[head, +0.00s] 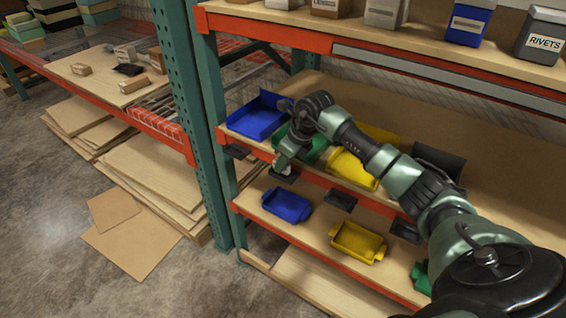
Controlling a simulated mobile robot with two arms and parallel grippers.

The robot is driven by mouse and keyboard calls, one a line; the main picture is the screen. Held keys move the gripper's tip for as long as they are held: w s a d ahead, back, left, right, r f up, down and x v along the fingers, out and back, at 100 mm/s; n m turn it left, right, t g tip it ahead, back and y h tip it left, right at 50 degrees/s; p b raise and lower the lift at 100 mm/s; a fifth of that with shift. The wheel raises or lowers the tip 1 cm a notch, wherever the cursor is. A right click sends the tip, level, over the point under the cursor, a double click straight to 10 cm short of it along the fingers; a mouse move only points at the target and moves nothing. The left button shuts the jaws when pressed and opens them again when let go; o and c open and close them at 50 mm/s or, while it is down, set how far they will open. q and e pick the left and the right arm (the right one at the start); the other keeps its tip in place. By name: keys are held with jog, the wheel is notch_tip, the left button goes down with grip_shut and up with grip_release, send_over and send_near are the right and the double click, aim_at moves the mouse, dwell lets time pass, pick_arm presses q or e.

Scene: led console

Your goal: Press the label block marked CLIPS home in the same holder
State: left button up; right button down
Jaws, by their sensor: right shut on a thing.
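My right gripper (283,162) reaches in from the right and points down at the front edge of the middle shelf. It is shut on a small pale block (287,169), which is mostly hidden by the fingers; no lettering can be read on it. A black holder (283,178) on the shelf's orange front edge is directly below the fingers. The block is at or just above this holder; I cannot tell how deep it sits. My left gripper is not in view.
Other black holders (341,199) line the same edge. Behind them stand a blue bin (256,117), a green bin (316,148) and a yellow bin (350,168). Blue (287,205) and yellow (357,242) trays lie on the shelf below. A green upright post (205,120) is left.

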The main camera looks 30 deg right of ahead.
jog(key=shift+f+b, duration=0.55)
jog(key=shift+f, duration=0.1)
dwell(0.4)
jog(key=shift+s+f, duration=0.1)
jog(key=shift+f, duration=0.15)
dwell(0.4)
jog(key=c, duration=1.3)
grip_release()
jog(key=shift+s, duration=0.1)
jog(key=shift+a+r, duration=0.1)
jog(key=shift+a, duration=0.05)
jog(key=shift+d, duration=0.2)
